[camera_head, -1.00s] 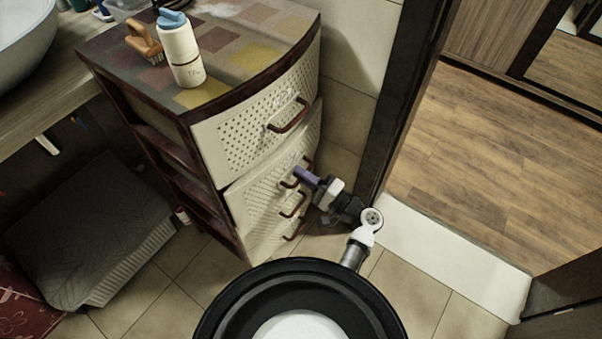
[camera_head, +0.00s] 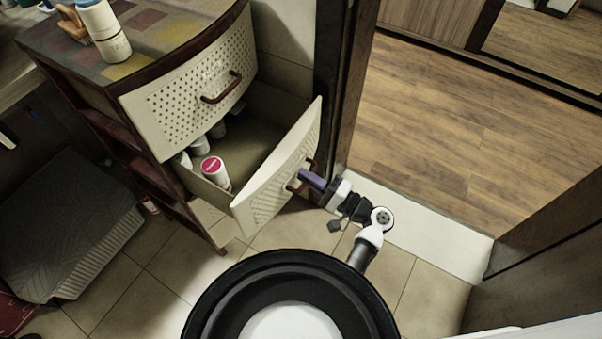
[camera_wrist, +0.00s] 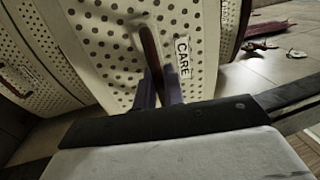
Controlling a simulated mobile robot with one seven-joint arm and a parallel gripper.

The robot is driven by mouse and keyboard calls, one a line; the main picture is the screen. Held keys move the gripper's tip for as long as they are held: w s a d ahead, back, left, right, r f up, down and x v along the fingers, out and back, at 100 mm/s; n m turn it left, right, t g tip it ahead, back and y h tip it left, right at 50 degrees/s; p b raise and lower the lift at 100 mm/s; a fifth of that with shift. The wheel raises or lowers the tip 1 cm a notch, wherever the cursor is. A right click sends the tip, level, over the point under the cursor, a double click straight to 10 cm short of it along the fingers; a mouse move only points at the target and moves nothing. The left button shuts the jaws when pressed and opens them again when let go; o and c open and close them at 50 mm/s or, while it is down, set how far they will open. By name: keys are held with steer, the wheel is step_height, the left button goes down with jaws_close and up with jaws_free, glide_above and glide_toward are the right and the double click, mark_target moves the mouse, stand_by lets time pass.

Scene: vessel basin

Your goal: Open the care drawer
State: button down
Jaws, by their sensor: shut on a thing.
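The care drawer (camera_head: 268,196) is the second drawer of a cream cabinet with perforated fronts. It stands pulled well out, and bottles show inside it, one with a pink cap (camera_head: 212,168). In the wrist view its front (camera_wrist: 112,50) carries a label reading CARE (camera_wrist: 183,57) beside a dark red handle (camera_wrist: 150,50). My gripper (camera_head: 305,178) is at the drawer front, shut on that handle. In the wrist view the two purple fingers (camera_wrist: 158,88) are on either side of the handle's lower end.
The top drawer (camera_head: 195,95) is closed above it. A white bottle (camera_head: 104,32) stands on the cabinet top. A dark door frame (camera_head: 347,85) rises close behind my arm, with a wood-floored doorway to the right. A grey quilted box (camera_head: 70,235) lies at left.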

steer(key=shift+r+v, duration=0.2)
steer(key=shift+v, duration=0.95)
steer(key=c, duration=1.6)
jaws_free()
steer(key=shift+c, duration=0.2)
steer(key=b+v, duration=0.2)
steer(key=v, duration=1.2)
steer(key=shift+a+r, duration=0.1)
